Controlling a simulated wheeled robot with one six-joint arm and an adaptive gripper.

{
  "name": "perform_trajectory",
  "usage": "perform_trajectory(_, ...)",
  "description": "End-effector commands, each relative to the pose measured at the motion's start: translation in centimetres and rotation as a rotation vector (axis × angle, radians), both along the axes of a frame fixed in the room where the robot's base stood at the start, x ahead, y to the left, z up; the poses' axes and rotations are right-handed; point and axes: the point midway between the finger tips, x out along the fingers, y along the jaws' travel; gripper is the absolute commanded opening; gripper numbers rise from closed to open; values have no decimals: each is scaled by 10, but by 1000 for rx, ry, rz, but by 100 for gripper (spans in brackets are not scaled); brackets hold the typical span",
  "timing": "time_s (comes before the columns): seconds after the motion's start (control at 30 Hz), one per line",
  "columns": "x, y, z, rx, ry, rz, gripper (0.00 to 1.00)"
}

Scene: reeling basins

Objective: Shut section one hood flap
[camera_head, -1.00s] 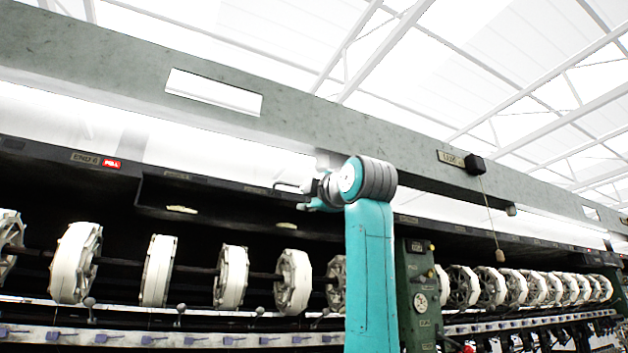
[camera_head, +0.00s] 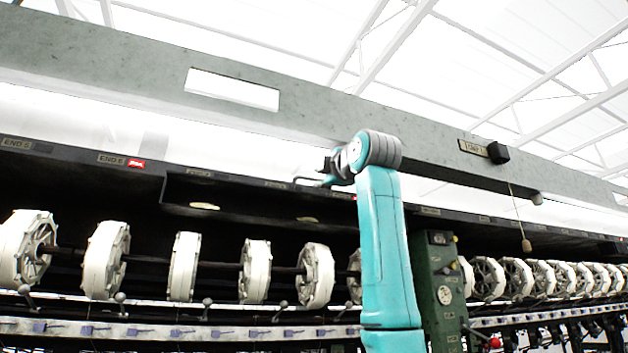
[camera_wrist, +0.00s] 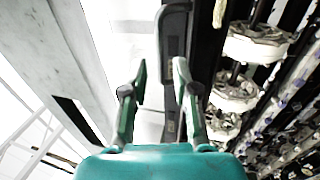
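The hood flap appears to be the long dark panel (camera_head: 260,208) hanging below the hood's label rail, with two pale oval pieces on it; it seems lowered, in front of the dark opening. Its right end is hidden behind my arm. My gripper (camera_head: 318,181) is side-on at the rail near the panel's right part; contact cannot be told there. In the wrist view my gripper (camera_wrist: 160,68) has its two fingers apart with nothing held between them. A dark bar with a rounded edge (camera_wrist: 174,20), perhaps the flap's edge, runs behind the right finger.
A grey-green beam (camera_head: 340,110) with a slot runs above the hood. Several white reels (camera_head: 183,266) stand in a row below. A green control post (camera_head: 440,285) is right of my arm, and a cord with a wooden knob (camera_head: 526,245) hangs farther right.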

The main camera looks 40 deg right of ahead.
Motion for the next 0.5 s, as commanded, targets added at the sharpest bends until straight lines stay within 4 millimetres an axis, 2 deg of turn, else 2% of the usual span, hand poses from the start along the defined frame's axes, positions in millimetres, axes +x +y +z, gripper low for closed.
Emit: perform_trajectory(0.5, 45, -13, 12, 1, 1, 0, 29)
